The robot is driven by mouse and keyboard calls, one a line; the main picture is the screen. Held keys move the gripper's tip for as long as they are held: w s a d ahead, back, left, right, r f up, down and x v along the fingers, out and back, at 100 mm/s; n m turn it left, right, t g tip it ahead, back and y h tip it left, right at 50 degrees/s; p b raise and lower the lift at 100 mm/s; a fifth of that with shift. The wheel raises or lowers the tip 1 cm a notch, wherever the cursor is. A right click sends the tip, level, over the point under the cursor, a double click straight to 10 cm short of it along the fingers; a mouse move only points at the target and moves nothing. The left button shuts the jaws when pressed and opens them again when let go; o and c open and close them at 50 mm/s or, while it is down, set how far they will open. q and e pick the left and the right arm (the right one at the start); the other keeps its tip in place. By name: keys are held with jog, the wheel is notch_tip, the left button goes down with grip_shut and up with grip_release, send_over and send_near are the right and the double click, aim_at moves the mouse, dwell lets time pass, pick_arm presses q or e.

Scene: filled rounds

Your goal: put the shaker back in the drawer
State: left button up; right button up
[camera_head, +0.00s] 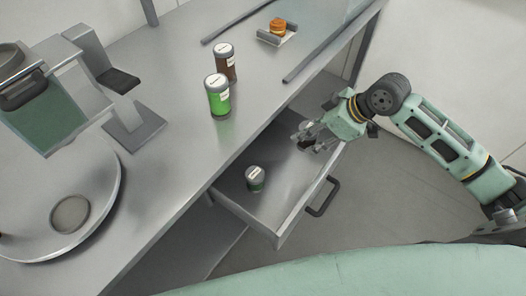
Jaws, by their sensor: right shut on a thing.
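My right gripper (307,138) is over the far right part of the open drawer (286,215). It is shut on a small dark thing, probably a shaker, mostly hidden by the fingers. Whether that thing touches the drawer floor I cannot tell. On the counter above stand a bright green shaker (218,97) and a brown shaker (225,63), both upright with labelled lids. My left gripper is not in view.
The drawer's dark handle (323,196) sticks out at its front. The counter (165,180) edge runs beside the drawer. A round metal plate (98,212) and an appliance (48,105) stand at left. A tray with an orange stack (278,28) is at the back.

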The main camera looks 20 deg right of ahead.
jog(key=f, duration=0.1)
jog(key=d+f, duration=0.1)
jog(key=w+f, duration=0.1)
jog(key=shift+d, duration=0.35)
jog(key=shift+w+a+f, duration=0.3)
jog(key=shift+w+f, duration=0.05)
jog(key=shift+w, duration=0.1)
jog(key=w+a+f, duration=0.1)
jog(key=w+a, duration=0.1)
jog(key=w+a+f+p, duration=0.1)
jog(key=a, duration=0.1)
jog(key=w+a+f, duration=0.2)
jog(key=shift+w+a+f, duration=0.1)
jog(key=shift+w+a, duration=0.15)
jog(key=shift+w, duration=0.1)
jog(key=shift+w+a+f, duration=0.2)
jog(key=shift+w+f, duration=0.05)
jog(key=shift+w+a+f+p, duration=0.4)
jog(key=shift+w+a+f, duration=0.6)
jog(key=shift+a+f, duration=0.15)
jog(key=shift+w+a+f, duration=0.1)
jog(key=shift+w, duration=0.05)
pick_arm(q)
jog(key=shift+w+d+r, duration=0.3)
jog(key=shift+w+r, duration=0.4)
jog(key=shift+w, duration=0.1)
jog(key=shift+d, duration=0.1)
